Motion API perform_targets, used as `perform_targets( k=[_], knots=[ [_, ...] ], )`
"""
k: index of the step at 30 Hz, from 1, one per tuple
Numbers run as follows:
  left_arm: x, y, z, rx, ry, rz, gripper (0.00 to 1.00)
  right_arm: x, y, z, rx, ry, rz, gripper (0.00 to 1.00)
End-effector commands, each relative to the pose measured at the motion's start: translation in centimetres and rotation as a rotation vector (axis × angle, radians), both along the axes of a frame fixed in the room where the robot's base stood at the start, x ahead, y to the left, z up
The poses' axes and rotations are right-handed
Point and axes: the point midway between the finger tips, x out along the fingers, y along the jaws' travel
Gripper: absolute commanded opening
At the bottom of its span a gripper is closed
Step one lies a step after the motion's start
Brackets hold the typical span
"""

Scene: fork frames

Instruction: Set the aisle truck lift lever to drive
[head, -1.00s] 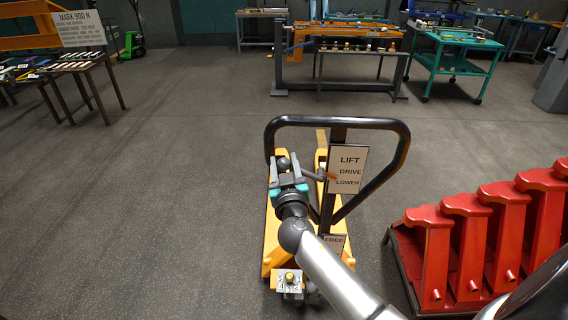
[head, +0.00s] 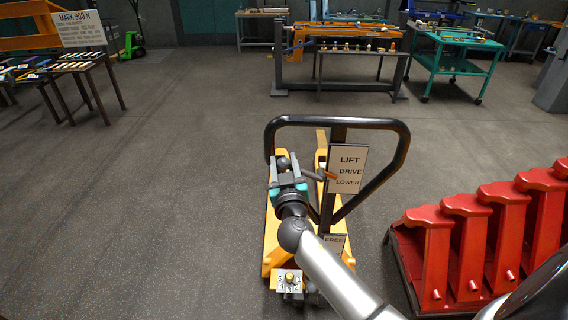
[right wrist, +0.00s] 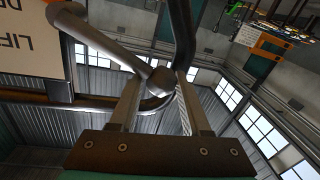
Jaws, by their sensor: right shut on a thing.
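The aisle truck (head: 270,245) is a yellow pallet truck with a black loop handle (head: 405,135). A pale plate (head: 347,185) on its handle post reads LIFT, DRIVE, LOWER from top to bottom. The lift lever (head: 311,175) is a grey rod with a dark ball knob at its left end and an orange tip at the plate, about level with DRIVE. My right gripper (head: 285,167) is shut on the knob. In the right wrist view the knob (right wrist: 160,82) sits between the two fingers. My left gripper is not in view.
A rack of red pieces (head: 425,255) stands close on the right. A numbered dial block (head: 289,282) is at the truck's near end. A lower plate (head: 334,240) reads FREE. Tables stand far at the back and left. The floor left of the truck is clear.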

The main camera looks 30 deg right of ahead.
Motion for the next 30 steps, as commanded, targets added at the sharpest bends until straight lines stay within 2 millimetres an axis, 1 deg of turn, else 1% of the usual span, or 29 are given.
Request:
perform_targets(
  k=[1, 16, 21, 30],
  knots=[
    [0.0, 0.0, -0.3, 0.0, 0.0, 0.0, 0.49, -0.1, 0.3, -0.9, 0.002, 0.016, 0.003, 0.0],
    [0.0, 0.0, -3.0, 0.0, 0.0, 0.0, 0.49, 0.4, 1.1, -4.6, -0.273, 0.207, 0.003, 0.0],
    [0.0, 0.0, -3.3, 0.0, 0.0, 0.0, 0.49, 0.4, 1.0, -5.0, -0.333, 0.244, 0.002, 0.0],
    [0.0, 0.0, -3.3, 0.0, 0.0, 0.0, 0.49, 0.5, 0.8, -4.8, -0.349, 0.247, -0.002, 0.0]
  ],
)
